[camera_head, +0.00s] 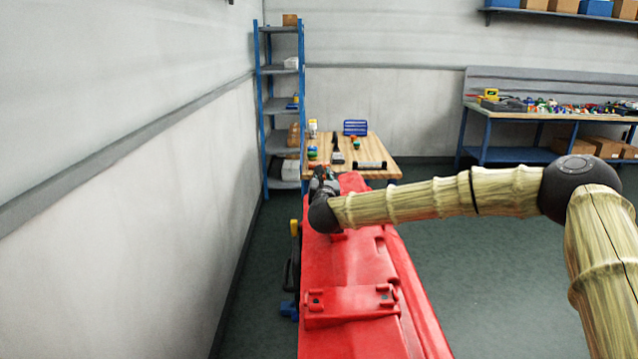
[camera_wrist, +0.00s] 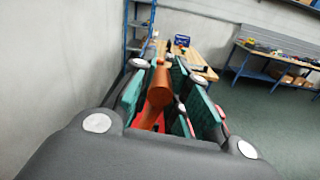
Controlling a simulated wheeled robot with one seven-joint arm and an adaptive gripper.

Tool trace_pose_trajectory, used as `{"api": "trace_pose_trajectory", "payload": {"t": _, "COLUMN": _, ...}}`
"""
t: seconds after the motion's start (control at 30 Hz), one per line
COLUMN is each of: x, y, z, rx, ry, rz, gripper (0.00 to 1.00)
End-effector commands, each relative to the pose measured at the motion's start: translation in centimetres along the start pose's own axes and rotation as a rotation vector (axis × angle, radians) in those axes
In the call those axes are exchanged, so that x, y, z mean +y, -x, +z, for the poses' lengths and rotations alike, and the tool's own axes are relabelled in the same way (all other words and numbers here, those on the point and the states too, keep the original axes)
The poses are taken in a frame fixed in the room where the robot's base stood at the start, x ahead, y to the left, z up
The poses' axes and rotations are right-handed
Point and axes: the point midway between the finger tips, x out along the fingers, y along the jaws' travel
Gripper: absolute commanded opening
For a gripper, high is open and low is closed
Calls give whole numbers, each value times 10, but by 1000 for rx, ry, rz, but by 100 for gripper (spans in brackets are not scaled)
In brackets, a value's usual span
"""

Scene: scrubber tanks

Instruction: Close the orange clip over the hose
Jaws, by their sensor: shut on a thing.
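The orange clip (camera_wrist: 159,88) stands between the green-padded fingers of my gripper (camera_wrist: 165,92) in the wrist view. My gripper is shut on it. In the head view my gripper (camera_head: 325,180) is at the far end of the red tank (camera_head: 350,260), and the clip is too small and covered there to make out. The red of the tank shows a little below the clip in the wrist view. I cannot make out the hose at the clip, nor whether the clip lies over it.
A wooden table (camera_head: 375,148) with small items stands just beyond the tank. A blue shelf rack (camera_head: 282,105) is behind it by the left wall. A workbench (camera_head: 540,115) with many parts stands at the back right. The floor right of the tank is free.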

Motion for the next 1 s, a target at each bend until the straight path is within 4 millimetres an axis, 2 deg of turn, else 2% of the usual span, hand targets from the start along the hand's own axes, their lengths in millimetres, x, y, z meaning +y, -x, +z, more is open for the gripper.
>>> {"api": "trace_pose_trajectory", "payload": {"t": 0.2, "x": 0, "y": 0, "z": 0, "rx": -1, "ry": 1, "rz": -2, "gripper": 0}}
{"api": "trace_pose_trajectory", "payload": {"t": 0.23, "x": 0, "y": 0, "z": 0, "rx": -1, "ry": 1, "rz": -1, "gripper": 18}}
{"api": "trace_pose_trajectory", "payload": {"t": 0.37, "x": 1, "y": 0, "z": 0, "rx": -1, "ry": 1, "rz": 0, "gripper": 41}}
{"api": "trace_pose_trajectory", "payload": {"t": 0.77, "x": 2, "y": 4, "z": 0, "rx": 1, "ry": 0, "rz": 1, "gripper": 41}}
{"api": "trace_pose_trajectory", "payload": {"t": 0.87, "x": 2, "y": 13, "z": 0, "rx": 1, "ry": 0, "rz": 1, "gripper": 41}}
{"api": "trace_pose_trajectory", "payload": {"t": 1.0, "x": 2, "y": 36, "z": 0, "rx": 1, "ry": -1, "rz": 2, "gripper": 41}}
